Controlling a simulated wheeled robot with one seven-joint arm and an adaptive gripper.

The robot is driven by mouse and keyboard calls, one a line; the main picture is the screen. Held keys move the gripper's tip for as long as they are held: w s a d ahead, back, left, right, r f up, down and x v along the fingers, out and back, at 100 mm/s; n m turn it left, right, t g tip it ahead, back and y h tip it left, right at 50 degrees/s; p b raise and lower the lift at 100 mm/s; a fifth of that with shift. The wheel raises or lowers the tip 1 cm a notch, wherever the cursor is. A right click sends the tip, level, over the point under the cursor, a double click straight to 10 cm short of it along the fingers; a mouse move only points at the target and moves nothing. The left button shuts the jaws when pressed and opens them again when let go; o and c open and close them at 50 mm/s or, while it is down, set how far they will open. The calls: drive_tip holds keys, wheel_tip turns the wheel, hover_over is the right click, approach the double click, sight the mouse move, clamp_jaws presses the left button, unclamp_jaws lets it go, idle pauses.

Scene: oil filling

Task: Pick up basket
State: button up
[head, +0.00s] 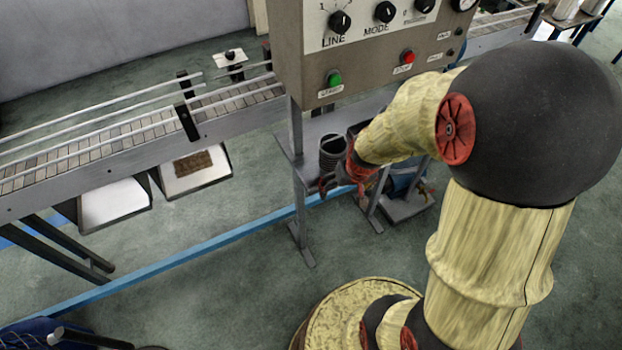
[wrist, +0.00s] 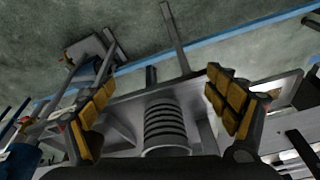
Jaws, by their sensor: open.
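A dark, ribbed, round container, which looks like the basket (head: 332,152), stands on a grey shelf under the control panel in the head view. In the wrist view the basket (wrist: 166,128) shows as a stack of dark rings between the two fingers. My gripper (head: 338,182) is at the front edge of the shelf, close to the basket. In the wrist view my gripper (wrist: 163,105) is open, with its yellow-padded fingers spread to either side of the basket. I cannot tell whether a finger touches it. My arm hides part of the shelf's right side.
The control panel (head: 368,45) with knobs and buttons hangs above the shelf (head: 312,128). A conveyor (head: 130,140) runs behind to the left, with trays (head: 115,203) below it. Shelf legs (head: 301,215) stand close by. The floor in front is mostly clear.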

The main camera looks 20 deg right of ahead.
sight(334, 148)
drive_tip(key=shift+n+t+h, duration=0.3)
drive_tip(key=shift+n+t, duration=0.1)
drive_tip(key=shift+t, duration=0.2)
drive_tip(key=w+d, duration=0.1)
drive_tip(key=w, duration=0.3)
drive_tip(key=w+d, duration=0.1)
drive_tip(key=w, duration=0.4)
drive_tip(key=w+d+r, duration=0.1)
drive_tip(key=w, duration=0.4)
drive_tip(key=shift+d+r+b, duration=0.1)
drive_tip(key=shift+d+b, duration=0.15)
drive_tip(key=shift+b, duration=0.05)
drive_tip(key=b+x, duration=0.1)
drive_tip(key=x, duration=0.4)
drive_tip(key=shift+w, duration=0.25)
drive_tip(key=shift+c, duration=0.9)
drive_tip(key=c, duration=1.1)
drive_tip(key=shift+r, duration=0.1)
drive_tip(key=shift+c, duration=0.6)
